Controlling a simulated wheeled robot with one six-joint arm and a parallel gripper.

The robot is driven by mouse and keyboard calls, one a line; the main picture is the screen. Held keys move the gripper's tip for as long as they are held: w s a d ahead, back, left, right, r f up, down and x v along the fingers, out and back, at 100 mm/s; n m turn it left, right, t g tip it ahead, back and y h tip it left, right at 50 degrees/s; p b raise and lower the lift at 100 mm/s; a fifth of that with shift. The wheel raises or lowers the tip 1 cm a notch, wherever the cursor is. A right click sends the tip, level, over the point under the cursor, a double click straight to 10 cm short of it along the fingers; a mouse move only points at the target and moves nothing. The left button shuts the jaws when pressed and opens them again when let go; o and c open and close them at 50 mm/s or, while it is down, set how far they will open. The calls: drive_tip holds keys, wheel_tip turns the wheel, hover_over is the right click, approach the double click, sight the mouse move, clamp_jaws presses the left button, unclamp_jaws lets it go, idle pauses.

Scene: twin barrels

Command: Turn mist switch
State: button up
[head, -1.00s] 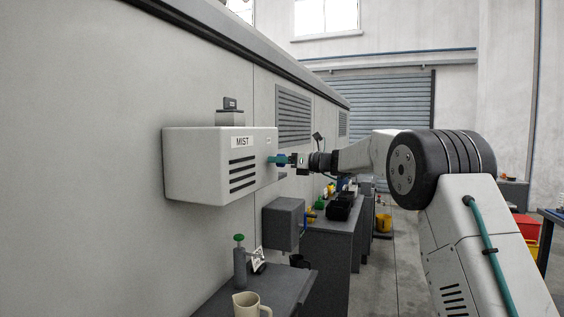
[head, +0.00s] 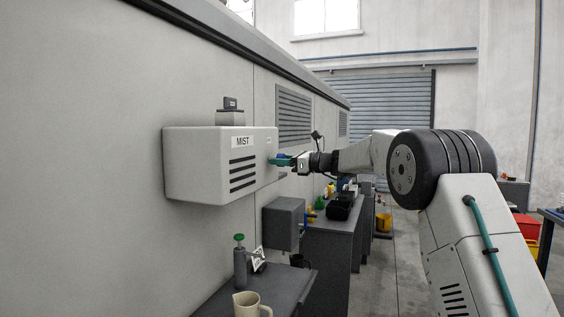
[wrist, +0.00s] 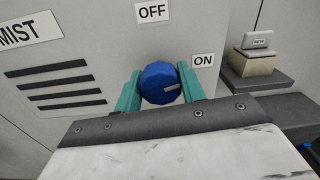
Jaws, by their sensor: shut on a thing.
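The mist box (head: 205,165) is a pale wall box with a MIST label and dark slots. Its blue round switch knob (wrist: 158,80) is on the side face towards my arm. My gripper (head: 279,161) reaches it from the right. In the wrist view its two teal fingers are shut on the knob, one on each side. A light pointer bar on the knob points right and slightly up, roughly towards the ON label (wrist: 203,60). The OFF label (wrist: 152,12) is above the knob. The knob is mostly hidden in the head view.
A dark bench (head: 285,289) below the box holds a cream jug (head: 250,306) and a green-topped bottle (head: 239,262). A grey box (head: 283,223) hangs on the wall behind it. Another cluttered bench stands further back. The floor to its right is mostly clear.

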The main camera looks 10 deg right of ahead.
drive_tip(key=n, duration=0.7)
drive_tip(key=shift+f, duration=0.1)
drive_tip(key=n, duration=0.4)
drive_tip(key=shift+f+n, duration=0.1)
drive_tip(key=shift+n, duration=1.9)
drive_tip(key=shift+s, duration=0.1)
drive_tip(key=o, duration=1)
drive_tip(key=shift+c, duration=0.2)
drive_tip(key=v, duration=0.7)
drive_tip(key=shift+s+d, duration=0.25)
drive_tip(key=shift+d, duration=0.05)
